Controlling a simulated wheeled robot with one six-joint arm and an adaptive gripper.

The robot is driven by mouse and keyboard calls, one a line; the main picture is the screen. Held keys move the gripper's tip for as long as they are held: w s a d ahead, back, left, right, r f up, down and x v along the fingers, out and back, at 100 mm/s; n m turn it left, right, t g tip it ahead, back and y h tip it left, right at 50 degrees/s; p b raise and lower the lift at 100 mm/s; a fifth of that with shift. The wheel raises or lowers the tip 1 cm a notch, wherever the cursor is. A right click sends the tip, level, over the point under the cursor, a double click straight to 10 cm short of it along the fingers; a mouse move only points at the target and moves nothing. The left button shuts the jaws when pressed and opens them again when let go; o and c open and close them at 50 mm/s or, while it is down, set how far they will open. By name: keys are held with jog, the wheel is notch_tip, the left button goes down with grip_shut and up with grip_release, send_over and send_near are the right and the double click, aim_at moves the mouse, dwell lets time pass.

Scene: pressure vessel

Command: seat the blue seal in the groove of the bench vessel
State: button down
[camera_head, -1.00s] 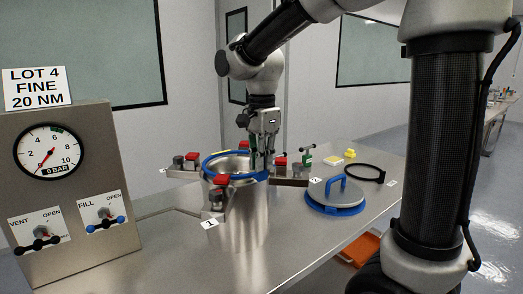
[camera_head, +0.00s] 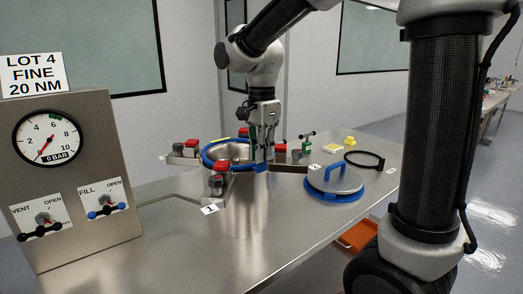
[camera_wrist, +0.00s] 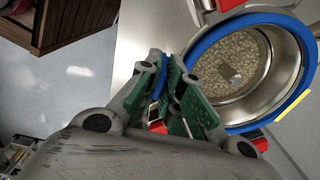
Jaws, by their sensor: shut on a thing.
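The blue seal (camera_head: 207,160) is a ring lying around the top of the bench vessel (camera_head: 240,215). In the wrist view the seal (camera_wrist: 208,45) circles the vessel's mouth (camera_wrist: 234,65), with a yellow mark on its outer side. My gripper (camera_head: 262,155) points down at the right side of the ring, and a blue piece shows at its fingertips. In the wrist view my gripper (camera_wrist: 168,98) is shut with a blue strip between its green pads. I cannot tell whether the ring sits down in the groove. The fingers hide part of that side.
Red-topped clamps (camera_head: 218,169) stand around the vessel. A lid (camera_head: 335,180) with blue handle and blue rim lies to the right, with a black ring (camera_head: 378,166) and yellow items (camera_head: 332,148) behind. A gauge panel (camera_head: 90,150) stands at the left. The front bench is clear.

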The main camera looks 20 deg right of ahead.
jog(key=shift+s+f, duration=0.15)
jog(key=shift+f, duration=0.4)
jog(key=shift+s+f, duration=0.1)
jog(key=shift+f, duration=0.2)
jog(key=c, duration=1.5)
grip_release()
jog(key=shift+w+f, duration=0.1)
jog(key=shift+w, duration=0.2)
jog(key=shift+r, duration=0.25)
